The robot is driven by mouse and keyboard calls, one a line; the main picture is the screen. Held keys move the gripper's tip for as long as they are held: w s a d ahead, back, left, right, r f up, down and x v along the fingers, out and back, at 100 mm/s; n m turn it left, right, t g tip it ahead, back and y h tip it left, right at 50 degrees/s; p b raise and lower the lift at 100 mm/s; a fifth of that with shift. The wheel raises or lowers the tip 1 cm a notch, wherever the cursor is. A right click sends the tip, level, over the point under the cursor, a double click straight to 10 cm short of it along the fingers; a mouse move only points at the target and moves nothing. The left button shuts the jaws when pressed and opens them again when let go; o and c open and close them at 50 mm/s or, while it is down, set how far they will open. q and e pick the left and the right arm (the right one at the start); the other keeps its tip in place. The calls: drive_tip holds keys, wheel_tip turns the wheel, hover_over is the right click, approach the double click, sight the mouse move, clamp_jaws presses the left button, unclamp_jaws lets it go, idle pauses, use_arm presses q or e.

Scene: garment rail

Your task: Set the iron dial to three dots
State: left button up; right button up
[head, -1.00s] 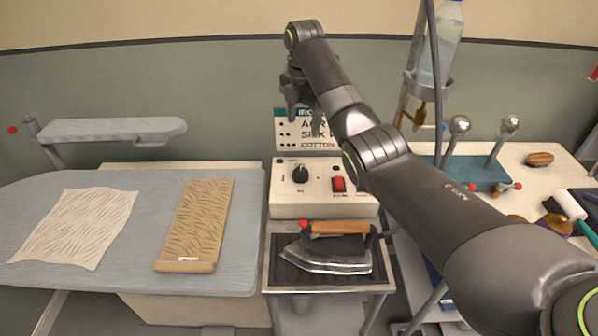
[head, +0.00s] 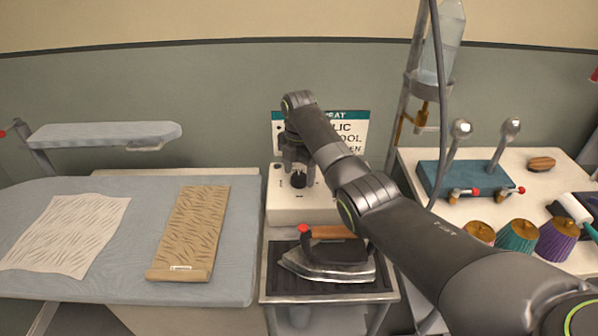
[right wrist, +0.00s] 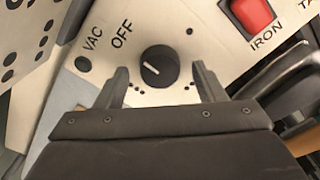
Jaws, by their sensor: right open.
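The iron dial is a round black knob on the front of the white control box (head: 283,208). In the right wrist view the dial (right wrist: 160,67) has a short white pointer mark on its left side. OFF is printed to its upper left, and small groups of black dots sit along its lower side. My right gripper (head: 298,180) is open above the box face, with one finger on each side of the dial. In the right wrist view its fingers (right wrist: 160,78) stand apart from the knob, with gaps on both sides. My left gripper is not in view.
A red switch (right wrist: 252,14) sits beside the dial. The iron (head: 328,262) rests on its stand below the box. A sign (head: 350,130) behind is partly hidden by my arm. The ironing board (head: 110,280) with two cloths lies left; thread spools (head: 517,237) stand right.

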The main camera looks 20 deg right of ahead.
drive_tip(key=shift+f, duration=0.5)
drive_tip(key=c, duration=1)
drive_tip(key=shift+o, duration=0.2)
drive_tip(key=shift+r, duration=0.1)
